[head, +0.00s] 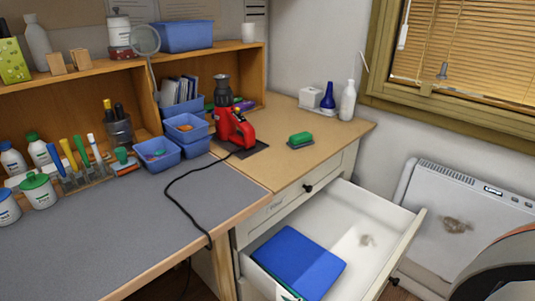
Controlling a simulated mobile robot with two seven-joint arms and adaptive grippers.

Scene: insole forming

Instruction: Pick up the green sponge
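The green sponge (301,138) lies on the tan wooden part of the desk top, right of the red machine. It has a bright green upper part and a darker base or lower layer; I cannot tell whether this is one piece. Nothing covers it. Neither of my grippers shows in the head view.
A red machine (236,130) with a black cable stands left of the sponge. A white bottle (347,101) and a blue bottle (328,98) stand behind. An open drawer (390,219) holding a blue folder (298,262) juts out below. Desk around the sponge is clear.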

